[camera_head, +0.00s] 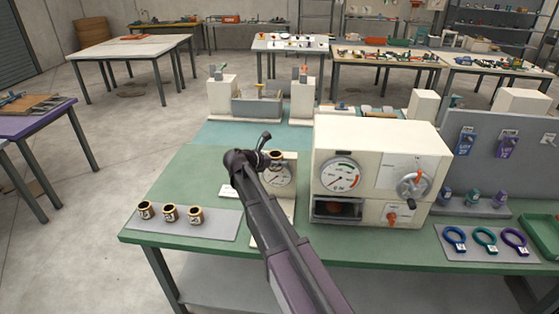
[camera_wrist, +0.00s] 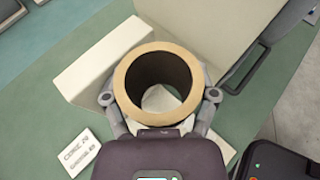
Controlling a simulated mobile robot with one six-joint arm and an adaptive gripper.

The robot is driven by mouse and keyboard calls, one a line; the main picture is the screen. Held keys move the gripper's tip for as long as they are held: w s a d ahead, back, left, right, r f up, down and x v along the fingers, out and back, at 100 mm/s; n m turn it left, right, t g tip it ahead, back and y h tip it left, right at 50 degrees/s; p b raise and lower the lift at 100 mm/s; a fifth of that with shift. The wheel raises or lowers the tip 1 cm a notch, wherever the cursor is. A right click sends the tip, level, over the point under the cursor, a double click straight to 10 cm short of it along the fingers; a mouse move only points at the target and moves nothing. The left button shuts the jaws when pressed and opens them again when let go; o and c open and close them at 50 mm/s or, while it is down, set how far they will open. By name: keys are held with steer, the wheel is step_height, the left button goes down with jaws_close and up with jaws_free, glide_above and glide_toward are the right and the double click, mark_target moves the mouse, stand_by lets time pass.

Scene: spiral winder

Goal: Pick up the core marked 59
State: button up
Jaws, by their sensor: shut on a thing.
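My gripper (camera_wrist: 158,106) is shut on a core (camera_wrist: 127,75), a short hollow cylinder with a tan rim and dark inside, seen from above in the wrist view. In the head view the held core (camera_head: 276,159) is in front of a dial scale, held above the green bench. I cannot read its mark in either view. Several such cores are in view: three more brown cores with pale labels, at left (camera_head: 146,210), middle (camera_head: 170,213) and right (camera_head: 196,215), stand upright on a grey mat (camera_head: 222,226). Their numbers are too small to read.
A cream machine (camera_head: 377,150) with a gauge, knobs and a dark opening stands right of my arm. A small card (camera_wrist: 83,152) lies on the bench. Blue, teal and purple rings (camera_head: 485,238) lie on a mat at right. The green bench (camera_head: 190,174) is clear behind the cores.

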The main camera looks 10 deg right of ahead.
steer(key=shift+r+p, duration=2.05)
steer(key=shift+r, duration=0.45)
steer(key=shift+f, duration=0.1)
